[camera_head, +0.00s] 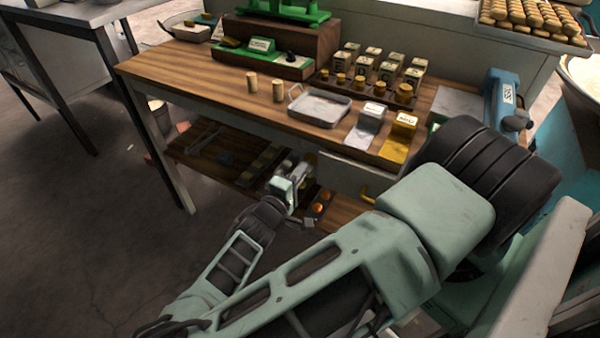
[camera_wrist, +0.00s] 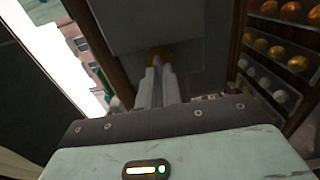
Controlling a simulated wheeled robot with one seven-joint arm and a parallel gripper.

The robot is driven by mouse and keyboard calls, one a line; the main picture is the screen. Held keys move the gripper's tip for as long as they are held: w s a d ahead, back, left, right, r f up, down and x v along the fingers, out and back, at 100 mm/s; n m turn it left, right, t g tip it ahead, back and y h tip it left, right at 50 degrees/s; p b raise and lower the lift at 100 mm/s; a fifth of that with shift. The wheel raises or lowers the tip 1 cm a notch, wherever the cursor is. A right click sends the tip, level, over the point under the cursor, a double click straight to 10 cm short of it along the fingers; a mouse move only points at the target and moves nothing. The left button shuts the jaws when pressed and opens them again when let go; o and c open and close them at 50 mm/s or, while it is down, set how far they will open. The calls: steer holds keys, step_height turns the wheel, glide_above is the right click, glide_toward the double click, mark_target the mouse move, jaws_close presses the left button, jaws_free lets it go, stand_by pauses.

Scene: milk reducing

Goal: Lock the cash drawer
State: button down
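The cash drawer seems to be the pale grey box under the right part of the wooden table, its front (camera_head: 342,172) partly hidden by my arm. A yellow handle-like part (camera_head: 368,196) shows at its lower right. My gripper (camera_head: 300,172) is below the table edge, left of that front. In the wrist view my gripper's two fingers (camera_wrist: 158,72) are close together, with a small yellow piece (camera_wrist: 160,54) between their tips, against a grey panel (camera_wrist: 150,25). The fingers look shut on this piece. I cannot tell whether it is a key or knob, or whether the drawer is locked.
The wooden table (camera_head: 180,75) holds a metal tray (camera_head: 319,106), labelled boxes and a green device (camera_head: 262,46). A low shelf (camera_head: 225,160) lies below. A rack of orange and pale round items (camera_wrist: 285,45) is close on the gripper's right. Open floor lies front left.

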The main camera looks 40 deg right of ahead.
steer(key=shift+n, duration=0.3)
steer(key=shift+a+f+n+p, duration=0.1)
steer(key=shift+n+p, duration=2.1)
steer(key=shift+n, duration=6.5)
steer(key=c, duration=1.6)
jaws_free()
steer(key=shift+o, duration=0.2)
steer(key=b+v, duration=0.4)
steer(key=v, duration=1.3)
steer(key=shift+a, duration=0.2)
